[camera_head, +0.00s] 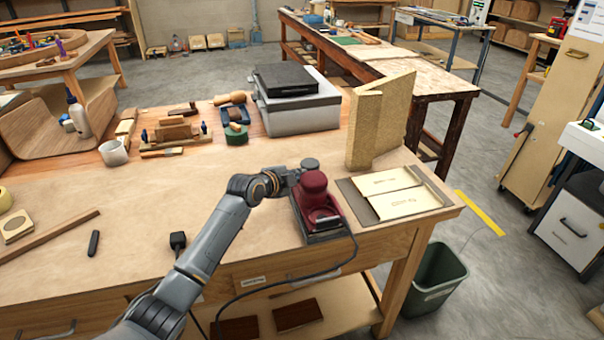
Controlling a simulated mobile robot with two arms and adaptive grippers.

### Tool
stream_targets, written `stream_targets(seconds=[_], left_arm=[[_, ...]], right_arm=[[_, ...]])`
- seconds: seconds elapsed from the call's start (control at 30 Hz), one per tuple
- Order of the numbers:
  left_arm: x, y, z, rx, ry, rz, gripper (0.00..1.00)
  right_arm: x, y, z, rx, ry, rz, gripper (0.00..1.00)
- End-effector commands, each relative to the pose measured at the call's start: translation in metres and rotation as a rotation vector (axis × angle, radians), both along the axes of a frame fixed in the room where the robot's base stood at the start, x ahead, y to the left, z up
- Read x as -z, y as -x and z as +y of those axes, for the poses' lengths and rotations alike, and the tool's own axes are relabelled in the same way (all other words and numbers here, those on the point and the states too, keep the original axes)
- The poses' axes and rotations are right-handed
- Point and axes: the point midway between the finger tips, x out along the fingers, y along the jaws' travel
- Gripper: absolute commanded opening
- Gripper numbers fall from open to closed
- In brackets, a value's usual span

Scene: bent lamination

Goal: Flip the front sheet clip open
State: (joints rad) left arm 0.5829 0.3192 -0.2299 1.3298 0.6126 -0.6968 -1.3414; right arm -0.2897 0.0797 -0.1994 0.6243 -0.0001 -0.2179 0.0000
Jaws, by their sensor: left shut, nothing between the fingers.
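The dark red sander (314,186) stands upright on its dark base pad on the workbench (150,215), near its front edge. A pale metallic piece, which looks like the front sheet clip (326,221), shows low on the sander's near side. Whether it is open or shut is too small to tell. My left gripper (303,168) is shut and empty at the upper left of the sander's rounded top. I cannot tell if it touches the sander. The fingertips are small and partly hidden. My right gripper is not in view.
A tray with two sanding sheets (393,182) lies right of the sander, with a bent tan wood piece (381,120) behind. A grey case (296,107) stands further back. A black cord (296,277) hangs over the front edge. The bench's left middle is mostly clear.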

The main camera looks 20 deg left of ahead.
Motion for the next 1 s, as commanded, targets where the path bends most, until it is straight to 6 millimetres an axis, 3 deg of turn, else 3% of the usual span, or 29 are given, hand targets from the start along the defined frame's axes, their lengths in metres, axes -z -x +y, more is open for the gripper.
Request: stream_targets(seconds=[0.27,1.0], left_arm=[[0.006,-0.013,-0.004,0.0,-0.001,0.0,0.0],[0.005,-0.016,-0.002,0.0,0.034,0.053,0.0]], right_arm=[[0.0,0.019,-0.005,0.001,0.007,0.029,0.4],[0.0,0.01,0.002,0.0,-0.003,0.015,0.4]])
